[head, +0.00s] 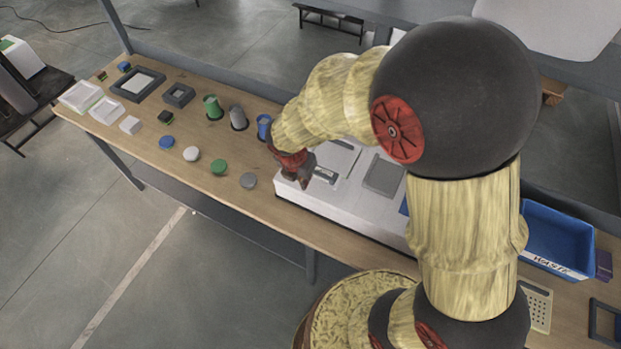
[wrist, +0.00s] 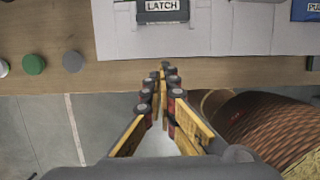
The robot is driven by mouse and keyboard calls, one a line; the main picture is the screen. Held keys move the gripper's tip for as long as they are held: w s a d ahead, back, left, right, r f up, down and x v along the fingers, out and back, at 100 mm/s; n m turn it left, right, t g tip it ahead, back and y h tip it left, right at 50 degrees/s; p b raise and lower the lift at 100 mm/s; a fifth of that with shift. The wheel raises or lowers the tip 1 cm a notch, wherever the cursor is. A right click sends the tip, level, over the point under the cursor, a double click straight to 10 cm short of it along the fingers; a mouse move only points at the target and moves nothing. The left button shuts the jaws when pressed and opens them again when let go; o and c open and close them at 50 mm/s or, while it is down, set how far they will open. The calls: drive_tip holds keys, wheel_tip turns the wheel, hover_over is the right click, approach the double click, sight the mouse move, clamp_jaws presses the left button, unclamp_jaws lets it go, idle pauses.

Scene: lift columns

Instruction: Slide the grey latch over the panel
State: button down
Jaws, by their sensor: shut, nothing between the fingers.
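The grey latch (wrist: 162,12), marked "LATCH", shows at the top of the wrist view on a white panel box (wrist: 220,38). In the head view the latch (head: 325,176) lies on the white box (head: 335,208), just right of my gripper (head: 300,180). In the wrist view my gripper (wrist: 165,70) is shut and empty, its fingertips together below the latch near the box's front edge. The fingertips look apart from the latch. A flat grey plate (head: 383,175) lies further right on the box. My arm hides part of the box.
The wooden table (head: 225,135) holds several coloured discs and cylinders, including a blue cylinder (head: 264,127) close to my gripper. Small trays stand at the far left. A blue bin (head: 560,240) marked "WASTE" stands at the right. A blue part (wrist: 305,10) is on the box.

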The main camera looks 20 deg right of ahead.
sight(318, 177)
drive_tip(key=b+x, duration=0.1)
drive_tip(key=x, duration=0.8)
drive_tip(key=shift+s+f+b, duration=0.1)
drive_tip(key=shift+f+b, duration=0.1)
drive_tip(key=shift+b, duration=0.15)
drive_tip(key=shift+w+d+f, duration=0.1)
drive_tip(key=shift+w+d, duration=1.35)
drive_tip(key=shift+p, duration=0.35)
drive_tip(key=shift+w+d+p, duration=0.95)
drive_tip(key=shift+w+p, duration=0.05)
